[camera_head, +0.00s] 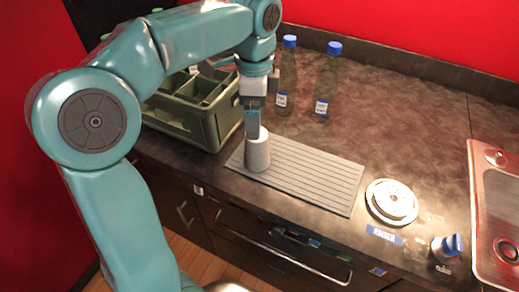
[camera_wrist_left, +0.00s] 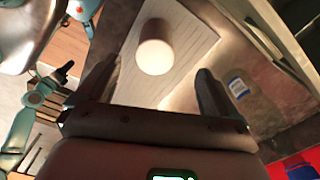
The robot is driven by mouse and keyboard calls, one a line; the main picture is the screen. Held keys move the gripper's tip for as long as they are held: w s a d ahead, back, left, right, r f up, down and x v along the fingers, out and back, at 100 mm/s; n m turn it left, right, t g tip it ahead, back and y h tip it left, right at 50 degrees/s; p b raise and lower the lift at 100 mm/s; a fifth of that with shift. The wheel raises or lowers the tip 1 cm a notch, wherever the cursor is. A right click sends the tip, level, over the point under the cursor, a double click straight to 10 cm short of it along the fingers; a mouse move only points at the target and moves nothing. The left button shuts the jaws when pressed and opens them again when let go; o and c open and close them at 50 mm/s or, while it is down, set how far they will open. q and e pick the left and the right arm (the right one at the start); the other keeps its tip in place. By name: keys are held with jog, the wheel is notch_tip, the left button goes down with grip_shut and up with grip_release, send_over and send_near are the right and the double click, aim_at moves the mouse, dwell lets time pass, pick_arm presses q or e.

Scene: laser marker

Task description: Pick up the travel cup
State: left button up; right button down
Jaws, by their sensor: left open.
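The travel cup is a plain pale grey, tapered cup (camera_head: 257,153) standing on the ribbed grey drying mat (camera_head: 315,180), near its left end. In the left wrist view the cup (camera_wrist_left: 155,48) shows as a pale round shape just beyond and between the fingers. My left gripper (camera_head: 253,128) points down at the cup's top from above. Its two dark fingers are apart with nothing held between them in the wrist view (camera_wrist_left: 153,90). The head view does not show clearly whether the fingertips touch the cup.
A green divided crate (camera_head: 205,130) stands left of the mat, close to my left arm. Two blue-capped bottles (camera_head: 286,75) (camera_head: 327,82) stand behind. A white round stacked object (camera_head: 392,202), a small blue-capped bottle (camera_head: 447,248) and a metal sink (camera_head: 493,235) lie right. The counter's middle is clear.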

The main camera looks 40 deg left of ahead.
aim_at(257, 146)
pick_arm(q)
jog(key=f, duration=0.5)
jog(key=shift+s+b, duration=0.25)
jog(key=shift+b, duration=0.05)
jog(key=f, duration=0.5)
jog(key=shift+d, duration=0.3)
jog(key=shift+w, duration=0.15)
jog(key=c, duration=1.3)
